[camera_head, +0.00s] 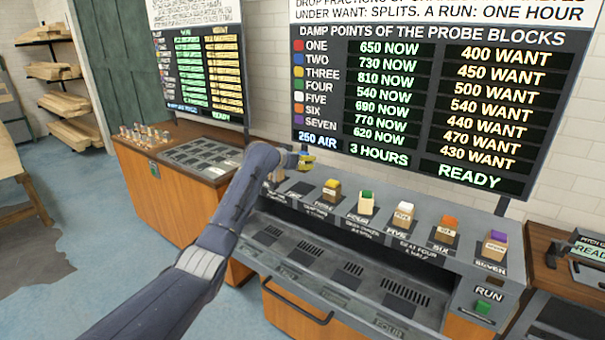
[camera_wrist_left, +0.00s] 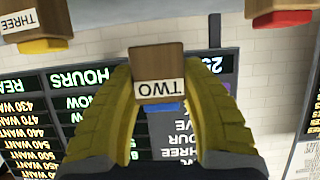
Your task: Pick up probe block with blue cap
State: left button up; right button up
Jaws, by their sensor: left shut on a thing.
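The probe block labelled TWO (camera_wrist_left: 158,75), wooden with a blue cap (camera_wrist_left: 165,106), is between the yellow fingers of my left gripper in the left wrist view, which looks upside down. The left gripper (camera_head: 304,159) is shut on it, above the back row of the console (camera_head: 420,235). In the head view the block is too small and too covered by the gripper to make out clearly. My right gripper is in neither view.
The yellow-capped block THREE (camera_head: 331,191) stands to the right, also seen in the left wrist view (camera_wrist_left: 36,25). A red-capped block (camera_wrist_left: 280,12) is on the other side. Several capped blocks continue rightward. A large display board (camera_head: 425,100) rises behind.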

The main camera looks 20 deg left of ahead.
pick_arm(q)
notch_tip(320, 180, up, 12)
jog(key=shift+f, duration=0.15)
jog(key=shift+a, duration=0.15)
notch_tip(320, 180, up, 6)
jog(key=n+y, duration=0.1)
send_over(302, 153)
jog(key=s, duration=0.3)
jog(key=s+d+f+n+y, duration=0.1)
jog(key=s+d+f+y, duration=0.1)
jog(key=s+d, duration=0.35)
jog(key=s+d+f, duration=0.1)
jog(key=s+f, duration=1.1)
jog(key=s, duration=0.3)
jog(key=s+d+f+n+y, duration=0.1)
jog(key=s+f, duration=1.2)
jog(key=s, duration=0.2)
jog(key=shift+n+t, duration=0.3)
jog(key=shift+t, duration=0.1)
